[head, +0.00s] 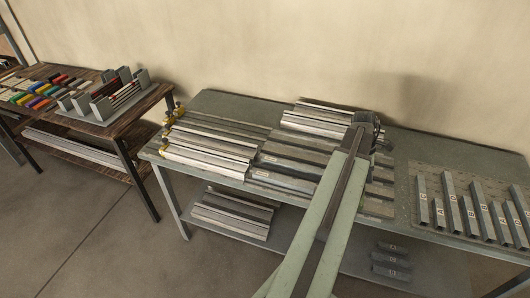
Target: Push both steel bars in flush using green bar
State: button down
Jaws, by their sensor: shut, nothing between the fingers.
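Several long steel bars lie side by side on the middle bench, one group at the left (208,152) and another at the back (318,118). Which two are the task's bars, and whether any stick out, I cannot tell. Several small green pieces (22,96) lie among coloured pieces on the left bench; I cannot tell if one is the green bar. My gripper (372,128) is above the back of the middle bench, right of the back bars. It is shut and empty; my arm partly hides it and the bench below.
The middle bench (400,226) has brass-coloured fittings (171,112) at its left end. Grey holders (118,98) stand on the left bench. A floor gap separates the benches.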

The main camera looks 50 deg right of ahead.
jog(key=w+a, duration=0.4)
jog(key=w, duration=0.7)
jog(key=w+a, duration=0.5)
jog(key=w, duration=0.7)
jog(key=w+a, duration=0.4)
jog(key=w, duration=0.7)
jog(key=shift+w+a, duration=0.2)
jog(key=shift+w, duration=0.05)
dwell(1.4)
jog(key=shift+w+a, duration=0.2)
jog(key=shift+w, duration=0.3)
dwell(0.5)
jog(key=shift+s, duration=0.1)
notch_tip(320, 180, up, 7)
jog(key=s+p, duration=0.1)
jog(key=p, duration=0.6)
jog(key=shift+s+d, duration=0.15)
jog(key=shift+d, duration=0.15)
